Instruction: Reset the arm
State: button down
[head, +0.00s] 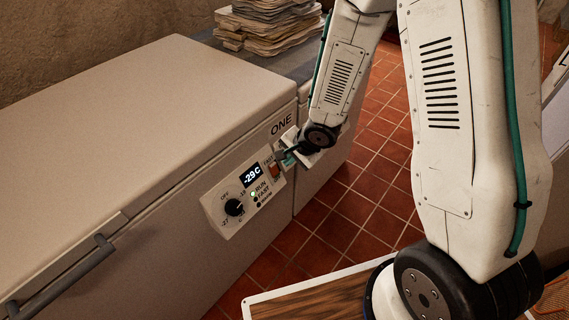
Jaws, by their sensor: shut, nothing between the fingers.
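My arm reaches down from the upper right, folded at a dark joint. My gripper (284,158) is at the right end of the freezer's control panel (225,226), close to an orange switch (274,171). Its fingers are shut with nothing between them; they are small here, and I cannot tell whether they touch the switch or panel. The panel has a display (251,176) reading -29C, a black dial (234,207) and small indicator lights (254,194), one lit green beside RUN.
The panel is on a closed chest freezer (130,110) marked ONE, with a grey handle (62,277) at lower left. A grey unit (325,165) adjoins it on the right. Stacked papers (268,22) lie behind. Red tiled floor (345,215) is open between freezer and arm.

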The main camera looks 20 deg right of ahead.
jog(key=shift+s+d+r, duration=0.15)
jog(key=shift+r, duration=0.25)
jog(key=s+d+r+n+g+h, duration=0.4)
jog(key=s+d+r+n+h, duration=0.2)
jog(key=s+d+r+n, duration=0.4)
jog(key=s+a+r+n+y, duration=0.1)
jog(key=s+r+y, duration=0.1)
jog(key=s+r, duration=1.5)
jog(key=shift+r+t+y, duration=0.3)
jog(key=shift+r+y, duration=0.1)
jog(key=shift+r, duration=1.4)
